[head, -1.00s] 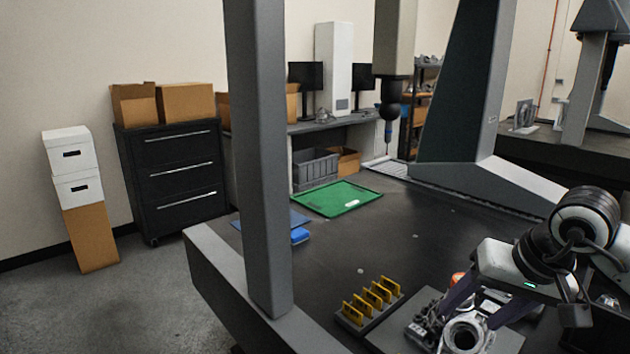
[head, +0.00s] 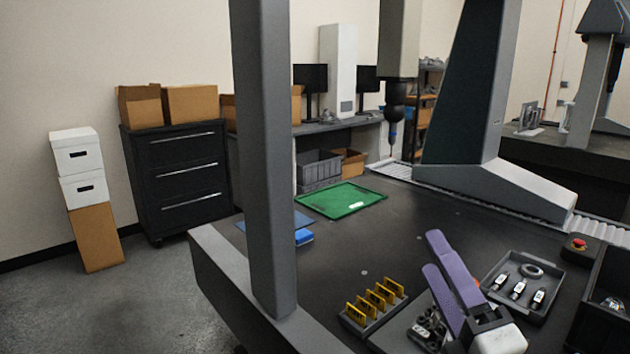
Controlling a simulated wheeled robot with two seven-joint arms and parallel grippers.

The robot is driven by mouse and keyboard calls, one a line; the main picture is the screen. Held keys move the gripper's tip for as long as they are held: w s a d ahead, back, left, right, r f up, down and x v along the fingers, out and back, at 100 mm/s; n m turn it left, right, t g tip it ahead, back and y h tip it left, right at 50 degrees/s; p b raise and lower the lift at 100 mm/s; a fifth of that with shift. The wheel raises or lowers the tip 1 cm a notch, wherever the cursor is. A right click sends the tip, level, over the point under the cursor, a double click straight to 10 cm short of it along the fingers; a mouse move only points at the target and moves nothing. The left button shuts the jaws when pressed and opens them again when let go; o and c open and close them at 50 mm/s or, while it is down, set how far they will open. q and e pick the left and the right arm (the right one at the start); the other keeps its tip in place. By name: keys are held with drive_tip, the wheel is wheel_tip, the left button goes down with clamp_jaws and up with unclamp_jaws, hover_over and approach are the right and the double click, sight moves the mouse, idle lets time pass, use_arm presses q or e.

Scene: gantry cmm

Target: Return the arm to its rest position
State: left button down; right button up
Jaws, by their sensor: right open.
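My right gripper (head: 432,252) is at the lower right of the head view, over the front part of the dark table. Its two purple fingers point up and to the left in the picture, apart from each other with nothing between them. Its pale wrist end (head: 500,340) is cut by the bottom edge. A metal part (head: 431,327) lies on a grey plate (head: 393,334) just left of the fingers, partly hidden by them. My left gripper is not in view.
A rack of yellow pieces (head: 376,300) stands left of the gripper. A grey tray (head: 552,307) with several small parts and a ring is to its right, beside a red stop button (head: 578,243) and dark bin (head: 606,270). A green tray (head: 340,200) lies farther back. A gantry column (head: 265,170) rises at left.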

drive_tip(key=s+d+f+m+g+h, duration=0.25)
drive_tip(key=f+m, duration=0.25)
drive_tip(key=f, duration=0.3)
drive_tip(key=s+d+f+m+g+h, duration=0.25)
drive_tip(key=f+m+g, duration=0.2)
drive_tip(key=f, duration=0.25)
drive_tip(key=s+d+f+m+g+h, duration=0.1)
drive_tip(key=s+d+f+m+g, duration=0.2)
drive_tip(key=f+m, duration=0.4)
drive_tip(key=s+a+f+m+g+y, duration=0.1)
drive_tip(key=s+a+f+m+g, duration=0.1)
drive_tip(key=s+f+g, duration=0.5)
drive_tip(key=s+a+f+m+g+y, duration=0.1)
drive_tip(key=s+a+f+m, duration=0.3)
drive_tip(key=s, duration=0.8)
drive_tip(key=w+a+f+t+y, duration=0.1)
drive_tip(key=w+f+t, duration=0.1)
drive_tip(key=f, duration=0.4)
drive_tip(key=w+a+f+n+t+y, duration=0.1)
drive_tip(key=w+f+t, duration=0.1)
drive_tip(key=f, duration=0.5)
drive_tip(key=shift+w+a+t, duration=0.25)
drive_tip(key=shift+a+t, duration=0.15)
drive_tip(key=shift+t, duration=0.2)
